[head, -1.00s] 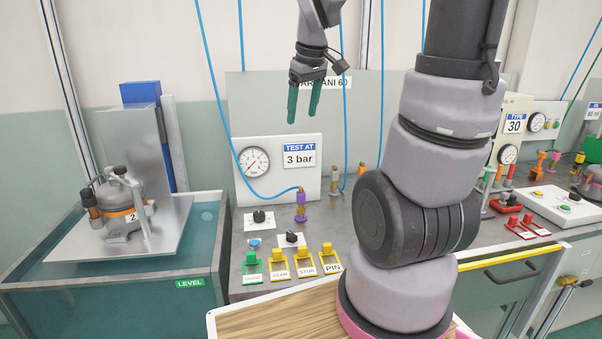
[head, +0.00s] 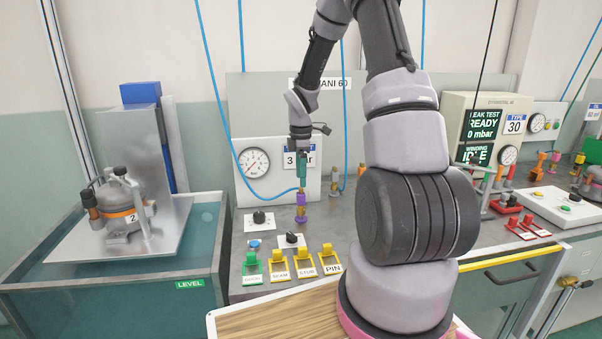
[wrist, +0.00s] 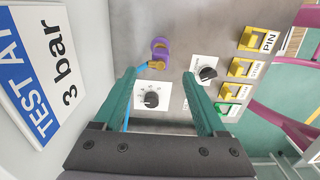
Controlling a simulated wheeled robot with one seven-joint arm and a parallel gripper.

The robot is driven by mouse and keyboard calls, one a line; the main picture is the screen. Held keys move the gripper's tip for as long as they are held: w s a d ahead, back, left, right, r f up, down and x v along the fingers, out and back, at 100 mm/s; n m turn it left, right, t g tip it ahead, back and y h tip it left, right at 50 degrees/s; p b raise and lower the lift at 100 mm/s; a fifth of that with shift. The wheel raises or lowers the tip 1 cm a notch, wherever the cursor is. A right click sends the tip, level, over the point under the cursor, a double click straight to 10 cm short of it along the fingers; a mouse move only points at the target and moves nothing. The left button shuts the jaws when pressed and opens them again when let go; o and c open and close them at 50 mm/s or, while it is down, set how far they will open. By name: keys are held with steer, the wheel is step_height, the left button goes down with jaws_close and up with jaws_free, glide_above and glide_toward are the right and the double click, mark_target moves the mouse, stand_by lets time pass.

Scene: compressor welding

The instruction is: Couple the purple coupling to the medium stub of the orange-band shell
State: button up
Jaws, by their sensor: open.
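The purple coupling (head: 301,199) stands upright on a brass-coloured fitting on the bench below the gauge panel, a blue hose running to it. My gripper (head: 301,181) hangs just above it, pointing down. In the wrist view the gripper (wrist: 160,76) has its teal fingers apart and empty, and the purple coupling (wrist: 159,50) lies beyond the tips, between their lines. The orange-band shell (head: 122,208), numbered 2, sits on the metal plate at the left, with a clamp over it. Which of its stubs is the medium one I cannot tell.
The plate (head: 70,247) stands over a water tank (head: 110,298). Knob boxes (head: 260,220) and a row of green and yellow switches (head: 279,268) lie in front of the coupling. Blue hoses hang around my arm. A leak-test unit (head: 480,125) stands at the right.

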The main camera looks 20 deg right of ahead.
mark_target(301, 202)
step_height(301, 202, down, 10)
steer(key=shift+f, duration=0.15)
stand_by(0.3)
jaws_close()
stand_by(1.5)
steer(key=c, duration=0.8)
jaws_free()
jaws_close()
